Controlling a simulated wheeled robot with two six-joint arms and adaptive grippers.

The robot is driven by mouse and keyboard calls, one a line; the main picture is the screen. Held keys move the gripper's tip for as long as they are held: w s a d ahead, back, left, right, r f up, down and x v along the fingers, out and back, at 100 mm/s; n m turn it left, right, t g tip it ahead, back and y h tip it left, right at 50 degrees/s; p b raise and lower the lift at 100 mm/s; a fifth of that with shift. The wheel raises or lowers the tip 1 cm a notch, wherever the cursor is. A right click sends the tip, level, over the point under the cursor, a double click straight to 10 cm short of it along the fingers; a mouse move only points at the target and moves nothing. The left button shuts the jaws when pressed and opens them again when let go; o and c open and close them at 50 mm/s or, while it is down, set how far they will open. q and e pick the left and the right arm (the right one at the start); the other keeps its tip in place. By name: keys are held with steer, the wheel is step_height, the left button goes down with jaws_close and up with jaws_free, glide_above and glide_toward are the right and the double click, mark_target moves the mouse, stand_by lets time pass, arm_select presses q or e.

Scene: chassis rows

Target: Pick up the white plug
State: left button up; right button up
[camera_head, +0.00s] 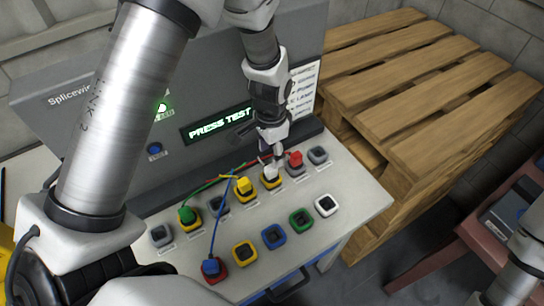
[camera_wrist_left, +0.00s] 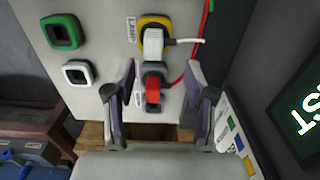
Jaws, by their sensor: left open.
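The white plug (camera_head: 270,172) sits upright in a yellow socket (camera_head: 272,182) in the panel's back row. In the left wrist view the white plug (camera_wrist_left: 153,43) shows near the top, with a white cable running right. My left gripper (camera_head: 274,148) is over the back row, close to the white plug. In the left wrist view its open fingers (camera_wrist_left: 160,72) point toward the panel, one each side of the red plug (camera_wrist_left: 152,92); the white plug lies just beyond the fingertips. Nothing is held. My right gripper is out of view.
The red plug stands close beside the white one. Green (camera_head: 187,214), yellow (camera_head: 243,184) and blue (camera_head: 210,266) plugs trail cables across the panel. The upright console (camera_head: 110,110) stands behind. Wooden pallets (camera_head: 420,90) stand right.

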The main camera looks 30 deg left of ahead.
mark_target(271, 168)
arm_select(q)
steer(key=shift+s+d+f+p, duration=0.4)
steer(key=shift+s+f+p, duration=0.05)
steer(key=shift+s+f, duration=0.35)
steer(key=f, duration=0.3)
steer(key=w+f, duration=0.1)
steer(key=shift+a+f+p, duration=0.15)
steer(key=shift+a+p, duration=0.15)
steer(key=shift+s+d, duration=0.1)
steer(key=shift+s+d+r, duration=0.1)
steer(key=shift+s+r, duration=0.05)
steer(key=shift+r, duration=0.05)
steer(key=c, duration=0.5)
jaws_close()
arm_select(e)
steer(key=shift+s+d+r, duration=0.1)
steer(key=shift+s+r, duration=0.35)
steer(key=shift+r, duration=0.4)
